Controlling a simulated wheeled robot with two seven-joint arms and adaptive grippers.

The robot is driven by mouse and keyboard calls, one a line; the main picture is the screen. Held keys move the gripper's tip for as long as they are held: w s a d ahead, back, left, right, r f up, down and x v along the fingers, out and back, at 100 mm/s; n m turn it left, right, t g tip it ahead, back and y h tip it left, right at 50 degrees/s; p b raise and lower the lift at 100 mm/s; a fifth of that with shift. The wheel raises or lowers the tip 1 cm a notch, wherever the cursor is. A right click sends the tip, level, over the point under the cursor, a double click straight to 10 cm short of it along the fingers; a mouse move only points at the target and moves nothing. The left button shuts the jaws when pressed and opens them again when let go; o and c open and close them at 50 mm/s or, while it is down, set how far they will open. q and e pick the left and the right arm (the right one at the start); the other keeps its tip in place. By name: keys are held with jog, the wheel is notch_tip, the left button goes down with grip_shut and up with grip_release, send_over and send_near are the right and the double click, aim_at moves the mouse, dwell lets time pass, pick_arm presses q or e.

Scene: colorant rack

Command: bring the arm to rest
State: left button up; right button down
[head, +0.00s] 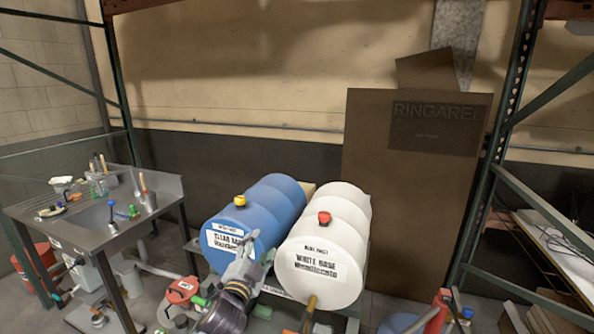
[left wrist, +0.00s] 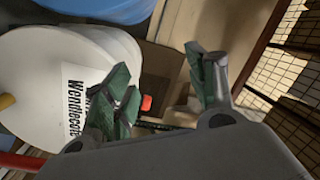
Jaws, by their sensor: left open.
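My left gripper (head: 246,248) is low in the middle of the head view, in front of the blue drum (head: 262,215) and close to the left of the white drum's (head: 325,255) front face. In the left wrist view its two green-tipped fingers (left wrist: 160,85) stand apart with nothing between them. The white drum's labelled face (left wrist: 50,85) is behind the left finger there. I cannot tell whether the gripper touches either drum. My right gripper is not in view.
A steel sink table (head: 165,185) with bottles and tools stands at the left. Rack posts (head: 510,110) rise at both sides. A large brown board (head: 400,180) stands behind the white drum. Several containers, including a red-lidded one (head: 183,288), crowd the lower front.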

pick_arm(q)
jog(key=s+a+f+n+g+y, duration=0.2)
jog(key=s+a+f+n+g, duration=0.2)
jog(key=s+f, duration=0.3)
jog(key=s+a+f+n+g+y, duration=0.25)
jog(key=s+a+f+n, duration=0.2)
jog(key=f, duration=0.45)
jog(key=s+a+f+n+g, duration=0.1)
jog(key=s+f+g, duration=0.2)
jog(key=s, duration=0.4)
jog(key=s+a+f+n+g+h, duration=0.1)
jog(key=s+f+g, duration=0.1)
jog(key=s, duration=0.5)
jog(key=s+a+f+n+g, duration=0.1)
jog(key=s+f+g, duration=0.2)
jog(key=s, duration=0.4)
notch_tip(320, 180, down, 34)
jog(key=s+r+g, duration=0.1)
jog(key=s+g, duration=0.1)
jog(key=s, duration=0.1)
jog(key=s+a+f, duration=0.2)
jog(key=s+f, duration=0.8)
jog(key=s, duration=0.1)
jog(key=s+a+f, duration=0.2)
jog(key=s+f, duration=0.8)
jog(key=shift+s+g, duration=0.35)
jog(key=shift+a+m, duration=0.1)
jog(key=shift+m, duration=0.15)
